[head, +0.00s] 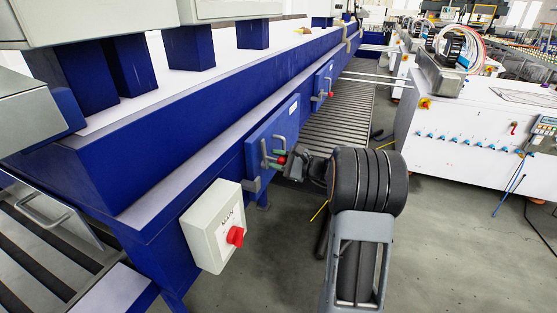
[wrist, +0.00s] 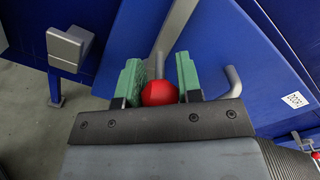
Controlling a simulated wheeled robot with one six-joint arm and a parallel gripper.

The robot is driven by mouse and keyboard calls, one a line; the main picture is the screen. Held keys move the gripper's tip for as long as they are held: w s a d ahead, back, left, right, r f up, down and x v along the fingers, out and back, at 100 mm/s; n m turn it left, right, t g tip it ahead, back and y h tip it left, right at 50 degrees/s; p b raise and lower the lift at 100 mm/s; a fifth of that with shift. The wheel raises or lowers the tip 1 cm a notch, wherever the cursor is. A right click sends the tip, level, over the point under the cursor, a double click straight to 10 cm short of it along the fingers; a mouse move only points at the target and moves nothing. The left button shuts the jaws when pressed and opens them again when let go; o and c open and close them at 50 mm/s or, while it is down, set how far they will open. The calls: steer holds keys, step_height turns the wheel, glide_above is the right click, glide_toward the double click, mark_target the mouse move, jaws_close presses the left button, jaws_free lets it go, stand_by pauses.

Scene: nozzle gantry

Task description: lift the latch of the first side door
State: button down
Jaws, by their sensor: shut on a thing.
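The first side door (head: 258,135) is a blue panel on the long blue gantry side in the head view; it also fills much of the wrist view (wrist: 215,50). Its latch ends in a round red knob (wrist: 160,93) on a grey rod (wrist: 161,62). My gripper (wrist: 158,84) is shut on the red knob, with one green finger on each side of it. In the head view my gripper (head: 278,158) is at the door's lower right, and the knob is partly hidden there. A bent grey handle (wrist: 234,80) is right of the fingers.
A grey bracket (wrist: 68,48) sticks out at the left in the wrist view. A white box with a red switch (head: 214,226) is mounted near the door. A second side door (head: 324,80) is farther along. A white cabinet (head: 470,140) stands across the open grey floor.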

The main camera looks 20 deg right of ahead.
steer(key=c, duration=0.8)
jaws_free()
steer(key=shift+d, duration=0.1)
steer(key=b+v, duration=0.1)
steer(key=v, duration=1.2)
steer(key=shift+s+d+b, duration=0.25)
steer(key=shift+s+b, duration=0.1)
